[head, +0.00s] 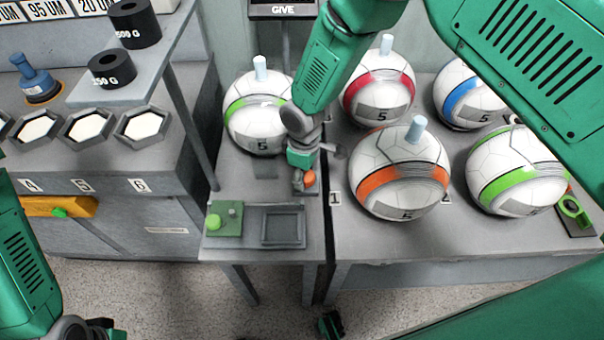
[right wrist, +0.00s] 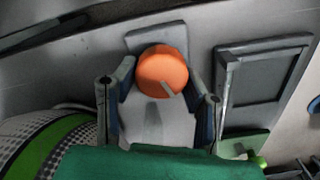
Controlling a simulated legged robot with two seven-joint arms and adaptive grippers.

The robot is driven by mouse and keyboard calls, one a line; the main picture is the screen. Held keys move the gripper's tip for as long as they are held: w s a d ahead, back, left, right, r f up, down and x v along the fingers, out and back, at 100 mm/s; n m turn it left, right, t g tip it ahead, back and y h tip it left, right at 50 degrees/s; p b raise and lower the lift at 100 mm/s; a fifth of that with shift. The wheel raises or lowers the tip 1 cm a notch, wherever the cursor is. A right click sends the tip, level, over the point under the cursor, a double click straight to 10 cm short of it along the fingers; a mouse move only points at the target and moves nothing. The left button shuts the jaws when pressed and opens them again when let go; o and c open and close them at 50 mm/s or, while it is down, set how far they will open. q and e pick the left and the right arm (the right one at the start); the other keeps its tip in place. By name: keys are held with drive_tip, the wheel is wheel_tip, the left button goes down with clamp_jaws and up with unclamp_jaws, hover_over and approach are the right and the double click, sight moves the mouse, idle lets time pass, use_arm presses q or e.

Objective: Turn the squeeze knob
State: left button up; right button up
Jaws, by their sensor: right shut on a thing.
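In the right wrist view the orange knob (right wrist: 162,70) is round with a pale pointer line slanting to the lower right. My right gripper (head: 304,182) comes down from above and is shut on the knob. In the right wrist view its two fingers (right wrist: 158,92) stand on either side of the knob. My left arm enters at the lower left of the head view; only a dark part (head: 98,328) by its wrist shows, and its finger state cannot be made out.
A white ball with a green band (head: 245,112) sits just behind my right gripper. A green button panel (head: 226,218) and a dark square tray (head: 283,226) lie in front. Several banded balls, including an orange-banded one (head: 378,192), stand on the right table. Hexagonal dishes (head: 88,128) stand left.

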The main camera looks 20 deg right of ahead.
sight(305, 173)
drive_tip(key=shift+w+d, duration=0.1)
drive_tip(key=shift+d, duration=0.15)
drive_tip(key=o, duration=1.1)
drive_tip(key=shift+r, duration=5.95)
